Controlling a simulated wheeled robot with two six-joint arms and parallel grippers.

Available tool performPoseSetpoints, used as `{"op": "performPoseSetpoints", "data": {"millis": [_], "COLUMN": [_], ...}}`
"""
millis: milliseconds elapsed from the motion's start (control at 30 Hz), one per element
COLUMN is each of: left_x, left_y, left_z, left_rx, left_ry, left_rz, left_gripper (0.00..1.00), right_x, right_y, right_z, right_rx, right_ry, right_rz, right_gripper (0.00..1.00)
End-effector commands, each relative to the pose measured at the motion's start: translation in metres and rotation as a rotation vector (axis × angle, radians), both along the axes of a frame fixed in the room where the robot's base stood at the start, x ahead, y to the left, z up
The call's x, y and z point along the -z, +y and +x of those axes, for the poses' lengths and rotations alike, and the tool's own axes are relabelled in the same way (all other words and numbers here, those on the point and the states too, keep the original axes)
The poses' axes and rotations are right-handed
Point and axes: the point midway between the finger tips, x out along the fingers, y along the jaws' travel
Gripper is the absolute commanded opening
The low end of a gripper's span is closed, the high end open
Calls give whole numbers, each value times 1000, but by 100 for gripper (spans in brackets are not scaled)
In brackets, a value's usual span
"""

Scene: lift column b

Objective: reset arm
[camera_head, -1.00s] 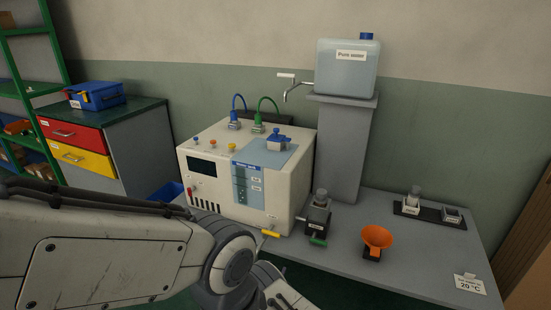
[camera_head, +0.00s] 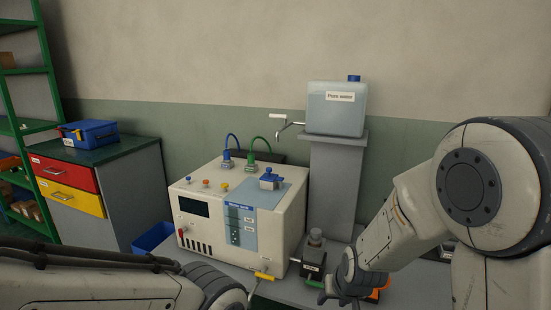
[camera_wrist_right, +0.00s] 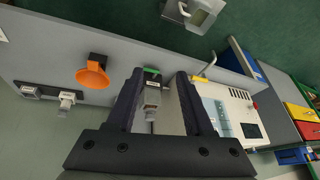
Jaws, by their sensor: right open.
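My right gripper (camera_wrist_right: 160,73) is open in the right wrist view, its two dark fingers apart and nothing held. Between the fingers, farther off, shows a small grey-and-black device with a green handle (camera_wrist_right: 152,96); I cannot tell that they touch. In the head view my right arm comes in from the right and its wrist end, with the gripper (camera_head: 340,297) only partly shown, hangs low over the bench beside that device (camera_head: 314,256). My left arm lies along the lower left of the head view; its gripper is not visible.
The cream machine (camera_head: 238,215) stands on the bench left of my right wrist. A water tank (camera_head: 336,112) stands on a grey pillar (camera_head: 335,185) behind it. Drawers (camera_head: 68,187) are at left.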

Motion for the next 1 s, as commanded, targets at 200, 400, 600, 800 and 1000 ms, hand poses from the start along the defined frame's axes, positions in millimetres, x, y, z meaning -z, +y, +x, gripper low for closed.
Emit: {"op": "performPoseSetpoints", "data": {"millis": [200,400,600,800,1000], "left_x": [0,0,0,0,0], "left_y": [0,0,0,0,0], "left_z": [0,0,0,0,0], "left_rx": [0,0,0,0,0], "left_ry": [0,0,0,0,0], "left_rz": [0,0,0,0,0], "left_gripper": [0,0,0,0,0], "right_x": [-12,-18,-28,-40,-52], "right_y": [-29,-49,-19,15,47], "right_z": [-58,-106,-125,-146,-175], "right_rx": [-28,-46,-156,-280,-419], "right_ry": [111,202,237,265,298], "right_rz": [-42,-80,-89,-94,-102], "right_gripper": [52,52,52,52,52]}}
